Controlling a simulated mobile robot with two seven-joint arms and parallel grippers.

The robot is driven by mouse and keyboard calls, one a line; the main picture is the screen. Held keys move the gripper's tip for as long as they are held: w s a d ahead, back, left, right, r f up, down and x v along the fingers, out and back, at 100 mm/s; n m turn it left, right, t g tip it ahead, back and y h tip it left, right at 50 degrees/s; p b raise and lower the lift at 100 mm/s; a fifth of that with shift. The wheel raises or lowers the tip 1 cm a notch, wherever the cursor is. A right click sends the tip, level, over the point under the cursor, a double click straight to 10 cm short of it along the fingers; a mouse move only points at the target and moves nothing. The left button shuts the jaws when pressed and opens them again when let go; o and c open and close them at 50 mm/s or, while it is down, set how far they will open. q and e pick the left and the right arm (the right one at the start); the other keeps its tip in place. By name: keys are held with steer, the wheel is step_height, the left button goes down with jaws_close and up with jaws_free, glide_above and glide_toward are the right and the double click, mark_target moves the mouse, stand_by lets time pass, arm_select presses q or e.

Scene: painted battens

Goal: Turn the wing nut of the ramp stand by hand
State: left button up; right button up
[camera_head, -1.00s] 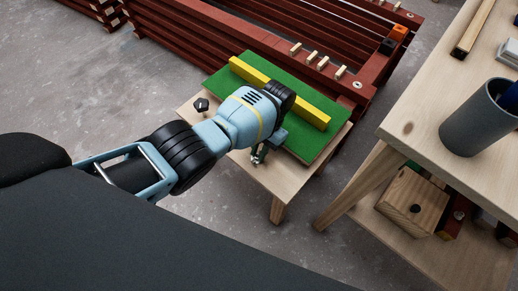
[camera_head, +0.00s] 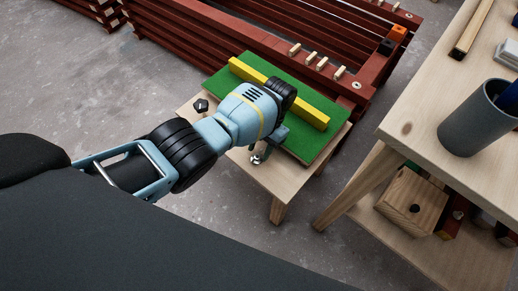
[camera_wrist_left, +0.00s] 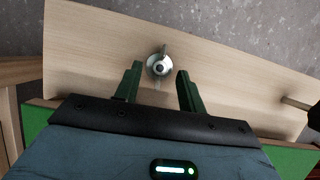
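The ramp stand is a pale wooden stand (camera_head: 248,171) with a sloped green board (camera_head: 307,146) on top. A yellow batten (camera_head: 280,92) lies across the green board. The silver wing nut (camera_head: 257,157) sits on the bare wood by the near edge; in the left wrist view the wing nut (camera_wrist_left: 159,66) shows from above, with one wing pointing up the picture. My left gripper (camera_wrist_left: 158,72) is open, its two green fingers apart on either side of the nut's near side, with no visible contact. In the head view my wrist hides most of the fingers. My right gripper is out of view.
A black knob (camera_head: 201,105) stands at the stand's left corner. Dark red battens (camera_head: 200,40) are stacked behind. A wooden table (camera_head: 425,110) with a grey cup (camera_head: 474,122) stands at right, with a wooden block (camera_head: 411,201) on its lower shelf. Concrete floor is clear in front.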

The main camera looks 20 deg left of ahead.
arm_select(q)
steer(key=p+v, duration=0.1)
steer(key=v, duration=0.4)
steer(key=shift+w+r, duration=0.1)
steer(key=shift+r, duration=0.15)
steer(key=shift+w+d+r, duration=0.1)
steer(key=shift+w+r, duration=0.1)
steer(key=shift+r, duration=0.35)
